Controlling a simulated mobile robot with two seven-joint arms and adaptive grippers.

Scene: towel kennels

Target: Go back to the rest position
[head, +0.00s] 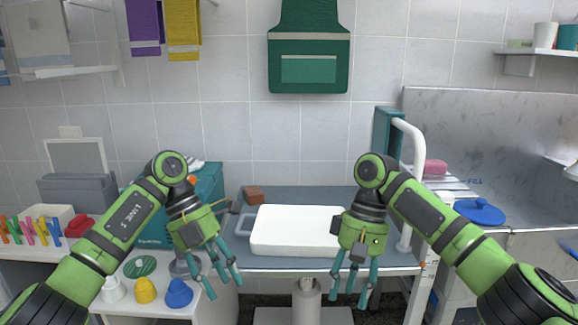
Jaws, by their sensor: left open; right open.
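My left gripper (213,275) is on the left side of the head view, with its teal fingers spread and pointing down. It is open and empty, in front of the table's left edge. My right gripper (350,283) is right of centre, also open and empty, with its fingers pointing down in front of the table's front edge. Its body hides the right end of a white tray-like slab (295,230). Both green arms come in from the lower corners and bend at raised joints.
At right are a blue lid (480,211) and a metal tub (490,130).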

